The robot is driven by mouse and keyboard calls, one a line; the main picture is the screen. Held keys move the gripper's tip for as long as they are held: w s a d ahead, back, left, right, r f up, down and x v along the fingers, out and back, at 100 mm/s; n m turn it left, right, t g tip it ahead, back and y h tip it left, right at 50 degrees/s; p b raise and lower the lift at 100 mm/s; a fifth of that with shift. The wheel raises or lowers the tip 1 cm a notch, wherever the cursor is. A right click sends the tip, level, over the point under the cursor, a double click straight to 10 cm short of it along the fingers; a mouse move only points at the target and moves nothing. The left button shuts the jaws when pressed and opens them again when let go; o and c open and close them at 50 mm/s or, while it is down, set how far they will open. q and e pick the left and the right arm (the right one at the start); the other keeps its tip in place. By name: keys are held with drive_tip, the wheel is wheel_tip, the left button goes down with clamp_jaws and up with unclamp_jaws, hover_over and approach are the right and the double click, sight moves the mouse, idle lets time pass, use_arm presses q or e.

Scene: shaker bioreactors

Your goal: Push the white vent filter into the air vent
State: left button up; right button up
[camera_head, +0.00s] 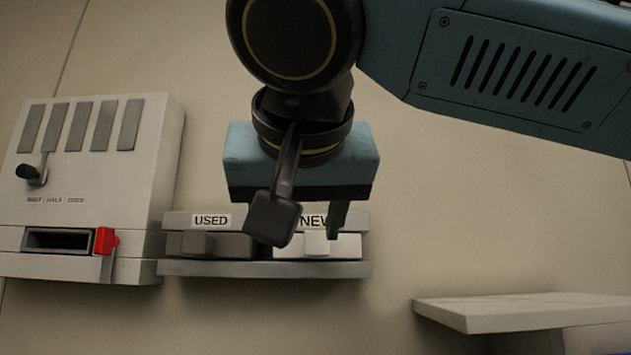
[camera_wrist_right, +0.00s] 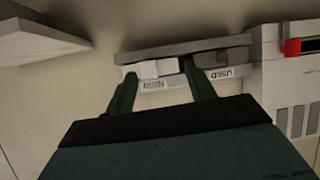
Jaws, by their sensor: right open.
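The white vent filter (camera_head: 317,245) lies in the shelf section labelled NEW; it also shows in the right wrist view (camera_wrist_right: 157,69). My right gripper (camera_head: 306,224) is open at the front of that section. In the wrist view its two green fingers (camera_wrist_right: 160,68) are spread, with the white filter between them and nothing visibly gripped. I cannot tell whether they touch it. A dark wrist part hides one finger in the head view. The air vent appears to be the dark slot (camera_head: 58,241) in the white wall unit at left, with nothing seen inside. My left gripper is not in view.
A grey filter (camera_head: 196,244) lies in the USED section of the shelf (camera_head: 262,269), left of the white one. A red latch (camera_head: 105,240) sits at the slot's right end, on the wall unit (camera_head: 124,192). An empty pale ledge (camera_head: 520,309) stands at lower right.

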sight(317, 240)
drive_tip(key=s+d+r+m+h, duration=0.1)
drive_tip(key=s+d+r+m, duration=0.1)
drive_tip(key=s+r, duration=0.15)
drive_tip(key=shift+t, duration=0.5)
drive_tip(key=p+x, duration=0.1)
drive_tip(key=x, duration=0.5)
drive_tip(key=p+x, duration=0.1)
drive_tip(key=x, duration=0.6)
drive_tip(key=shift+w+a+r+p, duration=0.1)
drive_tip(key=shift+w+r+p, duration=0.1)
drive_tip(key=shift+p, duration=0.2)
drive_tip(key=c, duration=1.1)
drive_tip(key=shift+s, duration=0.1)
drive_tip(key=shift+s, duration=0.1)
drive_tip(key=shift+s+b, duration=0.55)
drive_tip(key=shift+s, duration=0.05)
drive_tip(key=shift+s, duration=0.25)
